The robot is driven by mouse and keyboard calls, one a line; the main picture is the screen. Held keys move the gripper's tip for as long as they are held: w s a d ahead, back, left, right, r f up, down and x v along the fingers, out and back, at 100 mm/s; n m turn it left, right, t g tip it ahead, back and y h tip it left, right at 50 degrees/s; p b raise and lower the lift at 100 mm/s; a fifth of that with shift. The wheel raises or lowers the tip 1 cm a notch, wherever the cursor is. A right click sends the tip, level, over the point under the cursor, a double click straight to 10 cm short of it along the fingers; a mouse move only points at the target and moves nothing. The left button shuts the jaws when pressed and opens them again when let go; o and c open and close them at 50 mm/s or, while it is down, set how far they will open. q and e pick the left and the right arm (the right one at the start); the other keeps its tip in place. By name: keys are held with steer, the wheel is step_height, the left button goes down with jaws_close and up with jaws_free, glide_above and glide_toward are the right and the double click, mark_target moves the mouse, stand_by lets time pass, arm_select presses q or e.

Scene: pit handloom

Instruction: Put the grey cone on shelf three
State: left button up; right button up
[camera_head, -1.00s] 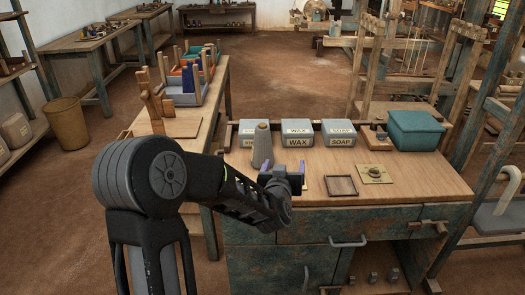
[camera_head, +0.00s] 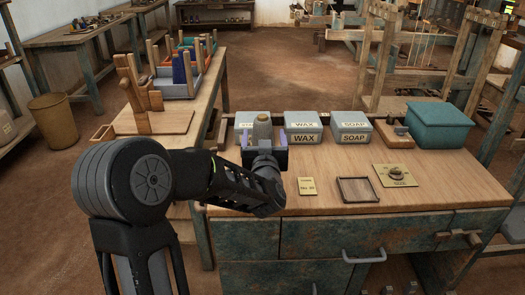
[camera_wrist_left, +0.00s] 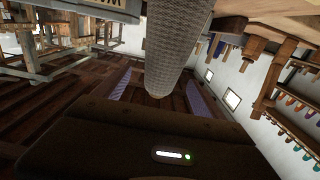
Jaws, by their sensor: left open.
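The grey cone (camera_head: 262,130) stands upright at the back left of the wooden workbench, in front of the labelled boxes. My left gripper (camera_head: 264,153) is open in front of it, with one finger on each side; the arm hides the cone's lower part. In the left wrist view the textured cone (camera_wrist_left: 180,45) runs down from the top edge to between the two purple-lined fingertips (camera_wrist_left: 158,94). I cannot tell whether either finger touches it. Shelf three cannot be made out. My right gripper is not in view.
Grey WAX (camera_head: 304,128) and SOAP (camera_head: 345,126) boxes and a teal box (camera_head: 437,124) line the bench's back. A yellow card (camera_head: 307,186), a small tray (camera_head: 358,190) and a brass plate (camera_head: 394,176) lie in front. A side table (camera_head: 205,110) stands left.

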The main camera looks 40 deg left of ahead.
arm_select(q)
steer(key=shift+r, duration=0.1)
steer(key=shift+x, duration=1.25)
steer(key=p+x, duration=0.1)
steer(key=x, duration=0.4)
steer(key=shift+a, duration=0.2)
steer(key=shift+c, duration=0.3)
jaws_close()
stand_by(0.3)
